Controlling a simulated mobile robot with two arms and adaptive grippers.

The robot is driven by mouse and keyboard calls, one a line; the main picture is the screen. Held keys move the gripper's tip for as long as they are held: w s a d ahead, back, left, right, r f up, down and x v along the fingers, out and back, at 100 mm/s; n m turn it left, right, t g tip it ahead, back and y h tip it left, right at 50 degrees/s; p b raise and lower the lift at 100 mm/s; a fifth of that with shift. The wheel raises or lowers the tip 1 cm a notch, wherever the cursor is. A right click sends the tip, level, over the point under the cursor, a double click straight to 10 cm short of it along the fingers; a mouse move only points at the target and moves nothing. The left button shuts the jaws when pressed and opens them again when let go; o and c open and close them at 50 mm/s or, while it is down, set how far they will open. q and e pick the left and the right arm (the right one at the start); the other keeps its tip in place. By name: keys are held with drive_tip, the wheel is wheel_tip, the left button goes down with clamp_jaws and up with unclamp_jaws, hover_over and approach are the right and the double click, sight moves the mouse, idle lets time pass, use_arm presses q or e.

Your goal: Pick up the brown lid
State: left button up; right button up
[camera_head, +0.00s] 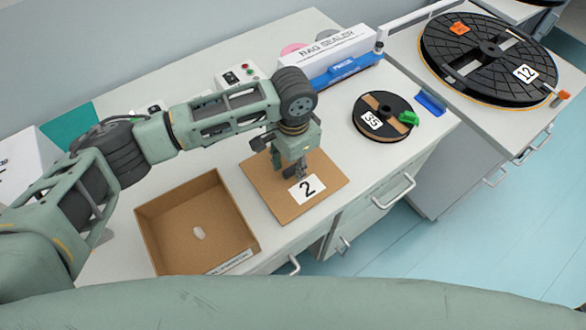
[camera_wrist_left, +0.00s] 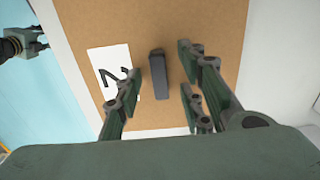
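The brown lid (camera_head: 318,201) is a flat square board with a white label "2", lying right of an open cardboard box (camera_head: 165,252). A dark bar-shaped handle (camera_wrist_left: 159,75) stands out from the lid's middle in the left wrist view, where the lid (camera_wrist_left: 185,15) fills most of the picture. My left gripper (camera_head: 290,176) is low over the lid.
The open box holds a small whitish item (camera_head: 199,233). A reel labelled 35 (camera_head: 383,127) with a green clip lies to the right. Behind are a bag sealer (camera_head: 330,55) and a small control box (camera_head: 239,75). A large reel labelled 12 (camera_head: 480,55) sits on the neighbouring counter.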

use_arm(q)
drive_tip(key=shift+f, duration=0.1)
drive_tip(key=c, duration=0.4)
clamp_jaws()
use_arm(e)
drive_tip(key=shift+w+a, duration=0.2)
drive_tip(key=shift+a, duration=0.25)
drive_tip(key=shift+d, duration=0.15)
